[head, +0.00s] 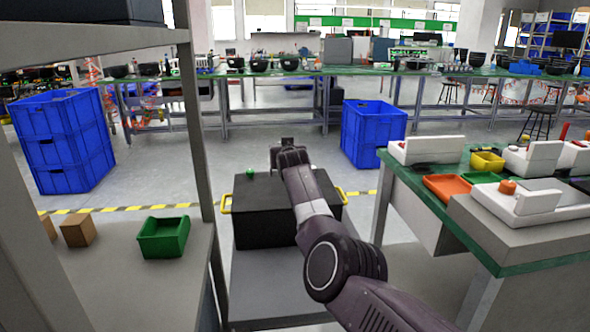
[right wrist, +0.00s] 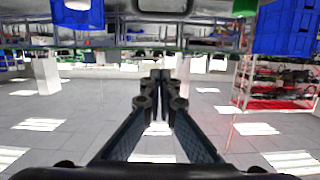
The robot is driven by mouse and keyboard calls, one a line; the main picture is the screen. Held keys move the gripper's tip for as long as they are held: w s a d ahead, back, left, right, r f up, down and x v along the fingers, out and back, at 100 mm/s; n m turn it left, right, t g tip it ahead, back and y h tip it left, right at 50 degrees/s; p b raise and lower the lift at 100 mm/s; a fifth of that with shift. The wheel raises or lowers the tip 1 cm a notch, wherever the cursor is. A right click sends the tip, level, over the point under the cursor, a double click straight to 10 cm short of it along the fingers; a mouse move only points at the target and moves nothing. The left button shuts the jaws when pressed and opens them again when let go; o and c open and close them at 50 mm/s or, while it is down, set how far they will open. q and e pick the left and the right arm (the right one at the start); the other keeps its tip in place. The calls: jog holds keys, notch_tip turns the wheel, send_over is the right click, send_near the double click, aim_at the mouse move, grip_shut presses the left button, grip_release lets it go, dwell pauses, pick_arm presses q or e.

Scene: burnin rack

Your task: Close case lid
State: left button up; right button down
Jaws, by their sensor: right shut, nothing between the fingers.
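A black case (head: 262,226) with yellow side handles (head: 226,203) sits on a low grey surface in the middle of the head view. Its upper part is dark, and my right arm crosses over it, so I cannot tell how far open the lid is. My right gripper (head: 288,148) is beyond the case's far edge, apparently above it. In the right wrist view its fingers (right wrist: 157,80) are together with nothing between them. The case cannot be made out in that view. My left gripper is not in view.
A green bin (head: 164,237) and a brown box (head: 77,230) stand on the left shelf. A green-edged bench (head: 520,268) with white devices and trays is at right. Stacked blue crates (head: 62,142) and more blue crates (head: 372,132) stand behind. The floor between is clear.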

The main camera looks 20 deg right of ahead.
jog(key=shift+s, duration=0.15)
dwell(0.6)
jog(key=v, duration=1.1)
jog(key=shift+s, duration=0.35)
jog(key=shift+a, duration=0.1)
